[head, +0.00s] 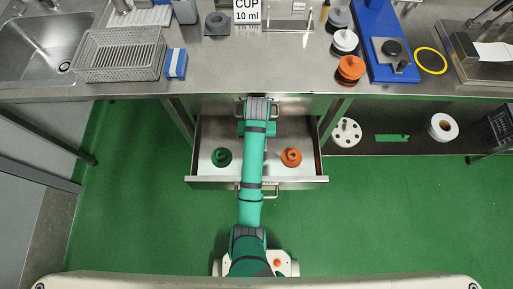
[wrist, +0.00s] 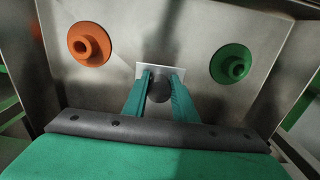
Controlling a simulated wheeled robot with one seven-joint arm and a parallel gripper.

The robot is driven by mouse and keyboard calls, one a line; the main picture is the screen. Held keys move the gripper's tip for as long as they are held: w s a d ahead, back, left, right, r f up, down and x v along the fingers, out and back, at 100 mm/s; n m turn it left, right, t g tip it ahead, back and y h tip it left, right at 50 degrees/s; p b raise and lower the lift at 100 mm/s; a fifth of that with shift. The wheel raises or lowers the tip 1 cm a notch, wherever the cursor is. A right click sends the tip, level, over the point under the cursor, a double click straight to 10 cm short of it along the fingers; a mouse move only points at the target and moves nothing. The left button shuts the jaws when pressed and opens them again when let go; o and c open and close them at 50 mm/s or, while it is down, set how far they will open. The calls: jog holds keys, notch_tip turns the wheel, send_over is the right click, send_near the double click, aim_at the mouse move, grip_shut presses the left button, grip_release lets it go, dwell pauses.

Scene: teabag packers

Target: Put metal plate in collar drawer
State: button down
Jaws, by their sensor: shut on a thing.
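The drawer (head: 223,179) under the bench is pulled open, and my arm reaches over it. A green collar (head: 222,157) sits left in it and an orange collar (head: 291,157) right. In the wrist view the orange collar (wrist: 90,44) is at the left and the green collar (wrist: 231,64) at the right. My gripper (wrist: 160,82) is shut on the dark knob of the metal plate (wrist: 152,68), a small pale square between the collars. I cannot tell whether the plate touches the drawer floor. In the head view my arm hides the plate and fingertips.
The steel bench (head: 290,78) overhangs the drawer's back. A wire basket (head: 118,55), a blue-and-white box (head: 176,64) and an orange weight-like piece (head: 350,69) stand on it. A lower shelf (head: 385,146) at right holds a white roll (head: 444,126). The green floor is clear.

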jog(key=shift+s+f, duration=0.15)
jog(key=shift+f, duration=0.25)
jog(key=shift+a+f, duration=0.1)
jog(key=shift+f, duration=2.25)
jog(key=shift+f, duration=0.1)
jog(key=c, duration=1.4)
grip_release()
jog(key=shift+a, duration=0.1)
jog(key=shift+c, duration=0.2)
jog(key=shift+d, duration=0.2)
